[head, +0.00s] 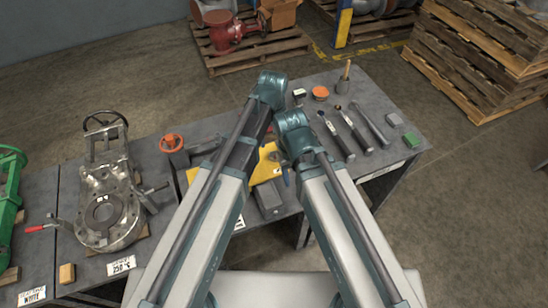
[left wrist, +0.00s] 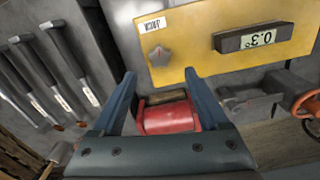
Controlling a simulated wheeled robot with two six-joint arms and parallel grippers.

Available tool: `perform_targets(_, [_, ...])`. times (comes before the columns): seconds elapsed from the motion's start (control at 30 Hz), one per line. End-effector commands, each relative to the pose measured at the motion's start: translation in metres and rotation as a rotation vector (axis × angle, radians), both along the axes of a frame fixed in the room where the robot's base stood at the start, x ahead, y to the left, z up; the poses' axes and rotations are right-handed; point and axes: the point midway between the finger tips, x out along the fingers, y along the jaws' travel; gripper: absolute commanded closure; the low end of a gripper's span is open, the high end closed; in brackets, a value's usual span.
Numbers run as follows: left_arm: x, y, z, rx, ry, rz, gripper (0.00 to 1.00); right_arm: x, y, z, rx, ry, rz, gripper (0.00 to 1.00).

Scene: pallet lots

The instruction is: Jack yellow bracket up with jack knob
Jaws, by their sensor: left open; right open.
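The yellow bracket (head: 268,163) lies on the grey table in the head view, partly covered by my arms. In the left wrist view the yellow bracket (left wrist: 200,48) fills the upper right. It bears a grey star-shaped knob (left wrist: 159,57) under a small white label and a dark angle gauge (left wrist: 252,37) reading 0.3°. My left gripper (left wrist: 157,72) is open, its blue fingers apart at the bracket's lower edge near the knob, not closed on it. A red cylinder (left wrist: 168,117) shows between the fingers. My right gripper's fingers are hidden behind the arms in the head view.
Several dark-handled tools (head: 350,130) lie right of my arms, near an orange round part (head: 320,93) and a green block (head: 412,139). A metal valve (head: 103,210) with a handwheel stands left. An orange handwheel (head: 171,142) stands behind my left arm.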

Motion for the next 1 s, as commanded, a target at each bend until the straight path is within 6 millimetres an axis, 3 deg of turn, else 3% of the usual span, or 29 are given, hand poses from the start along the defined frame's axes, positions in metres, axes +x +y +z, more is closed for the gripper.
perform_targets(0.03, [0.000,0.000,-0.015,0.000,0.000,0.000,0.22,0.000,0.000,-0.015,0.000,0.000,0.000,0.50])
perform_targets(0.4, [0.000,0.000,-0.065,0.000,0.000,0.000,0.22,0.000,0.000,-0.065,0.000,0.000,0.001,0.50])
perform_targets(0.57, [0.000,-0.001,-0.074,0.000,0.000,0.000,0.22,0.000,0.000,-0.074,0.000,0.000,0.001,0.50])
perform_targets(0.87, [0.000,-0.001,-0.073,0.000,0.000,0.000,0.22,0.000,0.000,-0.073,0.000,0.000,0.001,0.50])
perform_targets(1.0, [0.000,-0.001,-0.073,0.000,0.000,0.000,0.46,0.000,0.000,-0.073,0.000,0.000,0.001,0.50])
